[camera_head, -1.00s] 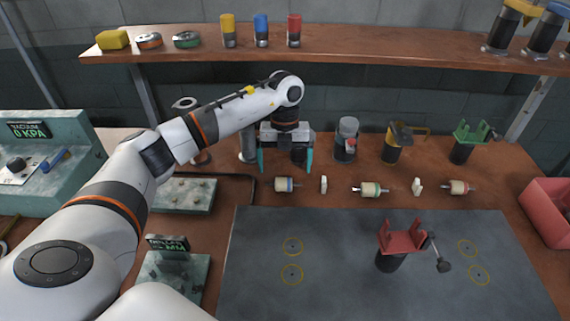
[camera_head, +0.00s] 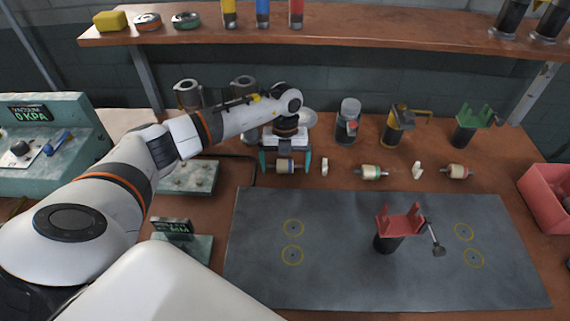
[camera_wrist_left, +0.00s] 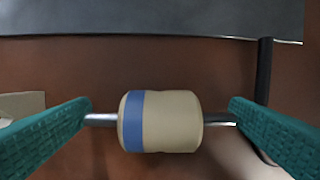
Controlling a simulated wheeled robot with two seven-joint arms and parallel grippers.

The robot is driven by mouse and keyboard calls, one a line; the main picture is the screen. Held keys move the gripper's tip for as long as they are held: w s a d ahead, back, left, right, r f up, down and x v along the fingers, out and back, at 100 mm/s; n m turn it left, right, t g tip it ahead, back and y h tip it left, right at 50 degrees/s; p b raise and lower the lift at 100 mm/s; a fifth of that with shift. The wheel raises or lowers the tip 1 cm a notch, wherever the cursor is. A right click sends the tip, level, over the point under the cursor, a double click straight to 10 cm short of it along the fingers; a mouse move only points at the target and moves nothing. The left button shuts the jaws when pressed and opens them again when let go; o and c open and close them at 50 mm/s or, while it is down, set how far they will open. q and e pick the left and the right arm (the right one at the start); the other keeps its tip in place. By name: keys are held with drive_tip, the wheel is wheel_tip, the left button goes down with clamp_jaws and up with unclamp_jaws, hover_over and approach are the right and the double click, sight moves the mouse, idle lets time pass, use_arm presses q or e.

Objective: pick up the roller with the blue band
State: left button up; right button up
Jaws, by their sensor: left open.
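The roller with the blue band (camera_wrist_left: 170,121) is cream coloured with a metal shaft sticking out at both ends. In the head view this roller (camera_head: 285,166) lies on the brown bench, behind the dark mat. My left gripper (camera_head: 286,161) is open with teal fingers pointing down, one at each side of the roller. In the left wrist view the fingers of my left gripper (camera_wrist_left: 160,118) stand near the two shaft ends, with the roller between them. I cannot tell whether they touch the shaft. My right gripper is not in view.
A green-banded roller (camera_head: 371,172) and a red-banded roller (camera_head: 457,171) lie to the right, with small white blocks (camera_head: 325,167) between. A red forked stand (camera_head: 400,222) is on the dark mat (camera_head: 340,280). Jars and stands line the back, under the shelf (camera_head: 360,38).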

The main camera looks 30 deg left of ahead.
use_arm(q)
drive_tip(key=c, duration=0.7)
drive_tip(key=shift+r, duration=0.15)
